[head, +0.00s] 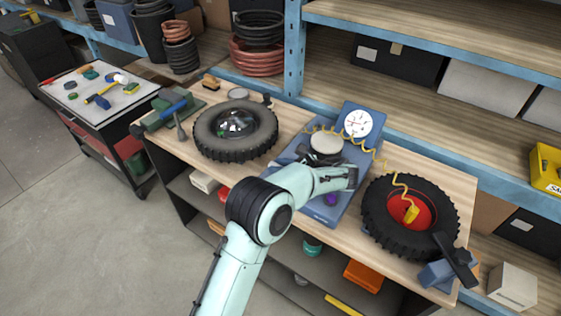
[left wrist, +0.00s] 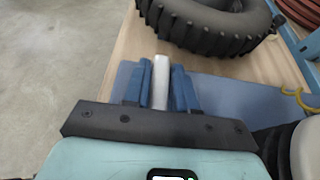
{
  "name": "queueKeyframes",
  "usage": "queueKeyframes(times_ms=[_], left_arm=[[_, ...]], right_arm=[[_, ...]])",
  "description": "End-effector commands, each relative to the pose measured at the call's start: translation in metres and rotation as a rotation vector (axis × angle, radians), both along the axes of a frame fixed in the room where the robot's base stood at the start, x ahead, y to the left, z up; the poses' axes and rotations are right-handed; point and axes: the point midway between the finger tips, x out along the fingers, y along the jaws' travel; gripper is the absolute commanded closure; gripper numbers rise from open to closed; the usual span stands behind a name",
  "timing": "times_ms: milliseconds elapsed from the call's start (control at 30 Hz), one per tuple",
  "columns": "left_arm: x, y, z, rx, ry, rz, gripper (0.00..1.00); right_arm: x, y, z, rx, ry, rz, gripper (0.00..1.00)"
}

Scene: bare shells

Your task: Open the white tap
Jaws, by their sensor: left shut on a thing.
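My left gripper (head: 350,178) reaches over the front part of a blue scale-like unit (head: 325,212) on the workbench. In the left wrist view, the blue fingers of my left gripper (left wrist: 161,85) are closed on a narrow white piece, which I take as the white tap (left wrist: 161,72). The tap's far end sticks out slightly between the fingertips. Its base is hidden, and in the head view the tap cannot be made out behind the gripper. My right gripper is not in view.
Another tyre (head: 378,222) with a red hub lies right. A white dial (head: 358,123) and yellow coiled hose (head: 379,158) are behind the gripper. A small purple part (head: 330,199) is close below it.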

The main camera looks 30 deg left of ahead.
Motion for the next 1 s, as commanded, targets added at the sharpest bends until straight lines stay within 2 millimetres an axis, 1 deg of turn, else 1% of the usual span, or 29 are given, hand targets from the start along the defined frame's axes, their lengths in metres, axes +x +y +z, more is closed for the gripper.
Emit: queueKeyframes(times_ms=[33,467,500,533,567,867,967,1000], left_arm=[[0.002,0.001,0.003,0.001,-0.007,0.004,1.0],[0.001,0.001,0.002,0.002,-0.006,0.013,1.0],[0.001,0.001,0.002,0.003,-0.006,0.013,0.64],[0.001,0.001,0.002,0.003,-0.006,0.013,0.54],[0.001,0.001,0.001,0.002,-0.006,0.013,0.53],[0.0,-0.001,0.001,0.001,-0.003,0.011,0.53],[0.001,-0.009,0.004,0.0,-0.004,0.009,0.53],[0.0,-0.015,0.007,0.001,-0.004,0.008,0.53]], right_arm=[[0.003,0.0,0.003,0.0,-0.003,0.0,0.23],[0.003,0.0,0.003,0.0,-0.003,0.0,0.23],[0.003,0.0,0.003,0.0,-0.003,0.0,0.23],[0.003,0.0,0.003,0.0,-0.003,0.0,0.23],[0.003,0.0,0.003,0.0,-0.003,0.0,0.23],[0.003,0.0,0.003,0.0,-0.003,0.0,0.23],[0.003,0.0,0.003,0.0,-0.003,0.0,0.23],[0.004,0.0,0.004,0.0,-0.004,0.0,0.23]])
